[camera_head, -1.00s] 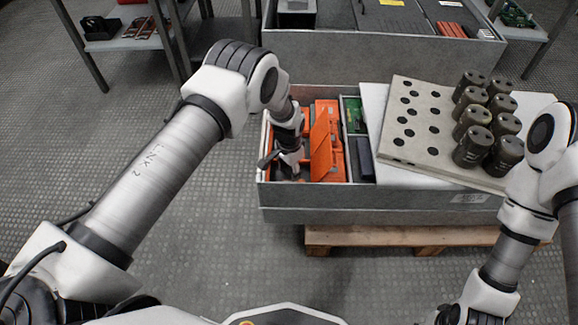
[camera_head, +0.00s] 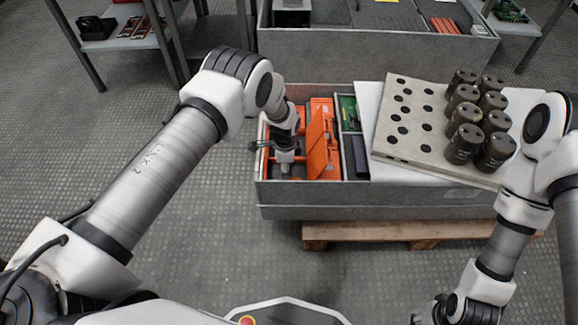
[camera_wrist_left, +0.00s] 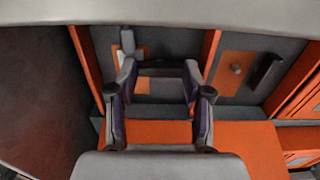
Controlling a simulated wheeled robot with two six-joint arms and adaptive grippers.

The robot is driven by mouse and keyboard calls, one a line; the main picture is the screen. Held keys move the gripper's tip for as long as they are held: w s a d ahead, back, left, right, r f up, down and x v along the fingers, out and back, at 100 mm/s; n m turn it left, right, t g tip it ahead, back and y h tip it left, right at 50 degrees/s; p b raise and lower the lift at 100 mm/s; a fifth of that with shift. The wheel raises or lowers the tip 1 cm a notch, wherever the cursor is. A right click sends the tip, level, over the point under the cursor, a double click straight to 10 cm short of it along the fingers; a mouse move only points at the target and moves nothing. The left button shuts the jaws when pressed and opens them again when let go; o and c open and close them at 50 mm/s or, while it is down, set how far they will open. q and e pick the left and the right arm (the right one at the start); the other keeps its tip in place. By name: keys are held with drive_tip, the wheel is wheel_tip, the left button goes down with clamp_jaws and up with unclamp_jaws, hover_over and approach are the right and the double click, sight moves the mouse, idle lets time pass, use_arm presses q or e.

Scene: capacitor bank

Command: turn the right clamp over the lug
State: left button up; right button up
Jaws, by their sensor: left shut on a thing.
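My left gripper (camera_head: 285,167) reaches down into the left part of the grey crate, at the orange unit (camera_head: 325,108). In the left wrist view its two fingers (camera_wrist_left: 158,72) stand some way apart around a thing that is mostly hidden. A light grey clamp (camera_wrist_left: 127,42) on a pale and orange plate shows right by the left finger. A darker clamp (camera_wrist_left: 266,68) and a round stud (camera_wrist_left: 237,69) on an orange plate (camera_wrist_left: 232,88) are clear of the fingers. I cannot make out the lug. My right gripper (camera_head: 432,317) is low at the bottom edge, its fingers unclear.
A tilted orange panel (camera_head: 317,140) stands just right of my left gripper. The crate's front wall (camera_head: 350,195) is close in front. A pale board with holes (camera_head: 398,125) carries several dark capacitors (camera_head: 464,137) at right. A second grey crate (camera_head: 350,50) stands behind.

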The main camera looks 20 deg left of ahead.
use_arm(q)
drive_tip(key=shift+s+a+f, duration=0.2)
drive_tip(key=shift+s+a, duration=0.05)
drive_tip(key=o, duration=1.2)
drive_tip(key=shift+c, duration=0.2)
drive_tip(key=shift+w+d, duration=0.1)
drive_tip(key=shift+w, duration=0.05)
drive_tip(key=shift+r, duration=0.1)
drive_tip(key=shift+w+d+r, duration=0.1)
drive_tip(key=shift+r, duration=0.1)
wheel_tip(320, 180, up, 7)
drive_tip(key=shift+r, duration=0.2)
